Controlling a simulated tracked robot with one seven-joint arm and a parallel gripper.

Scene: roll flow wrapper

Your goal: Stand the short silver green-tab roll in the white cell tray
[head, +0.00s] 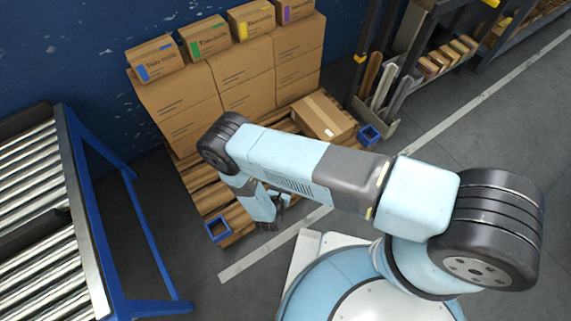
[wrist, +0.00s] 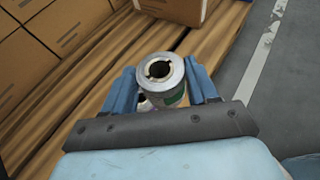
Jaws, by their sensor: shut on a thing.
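The short silver roll (wrist: 158,72) is in the wrist view, with a round metal top, a dark centre hole and a bit of green on its side (wrist: 174,97). My gripper (wrist: 161,86) is shut on it, one blue finger on each side. The roll is above the wooden pallet boards; I cannot tell how far. In the head view my arm reaches down to the pallet's front edge, and the roll cannot be made out there. I cannot pick out the white cell tray in either view.
A wooden pallet (head: 205,197) bears stacked cartons (head: 245,75) and a loose carton (head: 324,115). Blue square brackets sit at its corners (head: 218,229) and (head: 369,135). A roller conveyor (head: 40,190) with a blue frame stands left.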

